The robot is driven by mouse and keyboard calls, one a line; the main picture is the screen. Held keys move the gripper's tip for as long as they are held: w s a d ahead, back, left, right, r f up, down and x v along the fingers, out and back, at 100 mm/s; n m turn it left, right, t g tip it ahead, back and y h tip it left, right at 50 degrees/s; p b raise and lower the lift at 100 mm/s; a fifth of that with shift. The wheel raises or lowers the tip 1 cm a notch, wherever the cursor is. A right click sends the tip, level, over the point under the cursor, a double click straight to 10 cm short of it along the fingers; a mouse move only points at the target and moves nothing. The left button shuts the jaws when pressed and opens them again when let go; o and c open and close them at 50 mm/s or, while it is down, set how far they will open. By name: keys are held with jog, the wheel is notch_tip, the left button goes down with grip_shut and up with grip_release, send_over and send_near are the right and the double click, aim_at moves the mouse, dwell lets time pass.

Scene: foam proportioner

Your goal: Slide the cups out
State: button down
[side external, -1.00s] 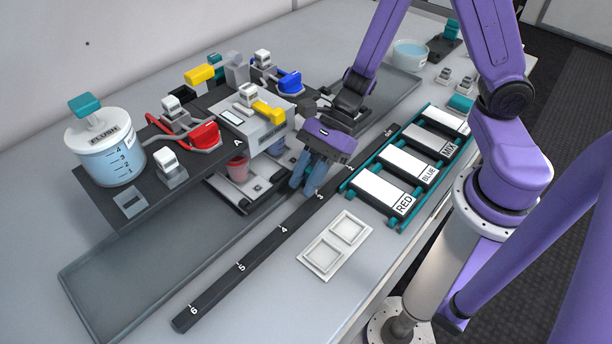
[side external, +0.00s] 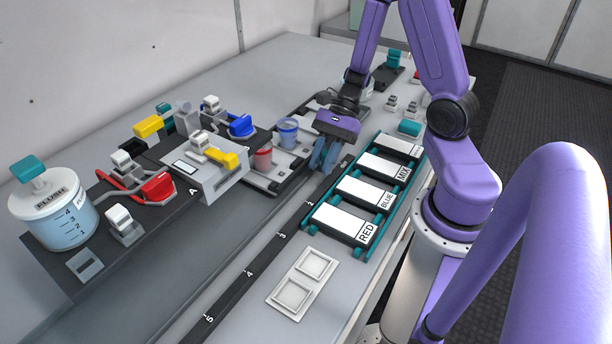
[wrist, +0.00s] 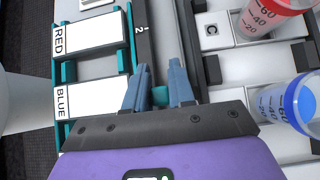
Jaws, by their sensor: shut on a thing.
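In the wrist view, my gripper (wrist: 160,88) is shut on a small teal handle (wrist: 160,91), mostly hidden between the fingers.
A rack with RED, BLUE and MIX cards (side external: 345,222) stands close to the right of the rail. A white two-square plate (side external: 302,282) lies in front of it. The FLUSH jar (side external: 52,215) and coloured levers (side external: 155,188) are at the left.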

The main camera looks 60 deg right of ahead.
jog(key=shift+d, duration=2.7)
jog(key=c, duration=1)
grip_release()
jog(key=shift+c, duration=0.2)
jog(key=v, duration=1.7)
jog(key=shift+r, duration=0.2)
